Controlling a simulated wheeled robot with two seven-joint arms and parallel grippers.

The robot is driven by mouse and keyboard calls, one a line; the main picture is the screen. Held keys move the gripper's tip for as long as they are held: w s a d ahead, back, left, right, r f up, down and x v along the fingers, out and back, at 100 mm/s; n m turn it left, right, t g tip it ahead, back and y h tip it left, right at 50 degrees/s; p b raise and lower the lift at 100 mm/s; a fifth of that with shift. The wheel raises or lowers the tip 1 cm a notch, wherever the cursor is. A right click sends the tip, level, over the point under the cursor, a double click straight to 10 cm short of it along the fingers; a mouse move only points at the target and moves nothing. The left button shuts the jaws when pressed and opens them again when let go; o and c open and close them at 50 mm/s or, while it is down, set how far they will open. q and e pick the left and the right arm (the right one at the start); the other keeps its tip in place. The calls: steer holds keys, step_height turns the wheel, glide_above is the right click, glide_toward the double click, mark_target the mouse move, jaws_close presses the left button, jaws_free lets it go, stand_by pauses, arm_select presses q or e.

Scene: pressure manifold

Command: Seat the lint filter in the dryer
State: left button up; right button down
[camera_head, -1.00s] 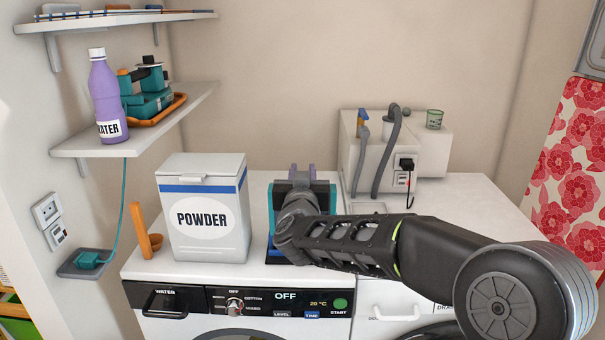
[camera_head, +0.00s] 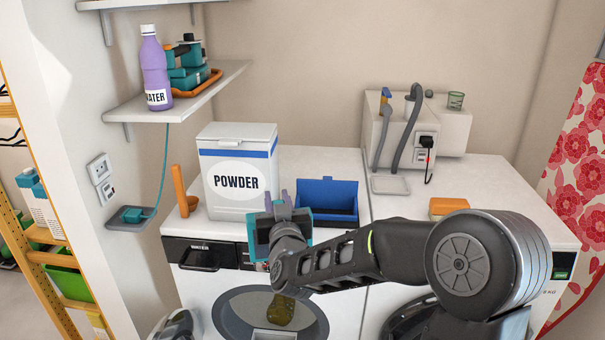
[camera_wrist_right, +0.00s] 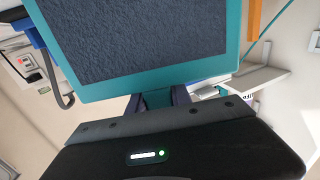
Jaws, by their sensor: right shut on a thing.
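My right gripper (camera_head: 281,207) is shut on the lint filter, a flat panel with a teal frame and dark grey mesh (camera_head: 262,232). In the right wrist view the lint filter (camera_wrist_right: 145,40) fills the upper middle, its lower frame edge between the fingers. In the head view the gripper partly hides the filter, which is in front of the washer's top front edge. The dryer (camera_head: 487,187) appears to be the right-hand white machine; my arm covers much of its front, and I cannot make out a filter slot. My left gripper is not in view.
A powder box (camera_head: 238,170) and an open blue tray (camera_head: 327,199) stand on the left machine. An orange-topped block (camera_head: 449,207) and a white unit with hoses (camera_head: 415,130) are on the right. A shelf (camera_head: 180,105) projects from the left wall.

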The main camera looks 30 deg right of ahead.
steer(key=s+a+f+n+t+y, duration=0.1)
steer(key=a+f+n+y, duration=0.3)
steer(key=a+f, duration=0.9)
step_height(320, 180, down, 3)
steer(key=shift+s+a+y, duration=0.4)
steer(key=shift+s+y, duration=0.1)
steer(key=shift+y, duration=0.7)
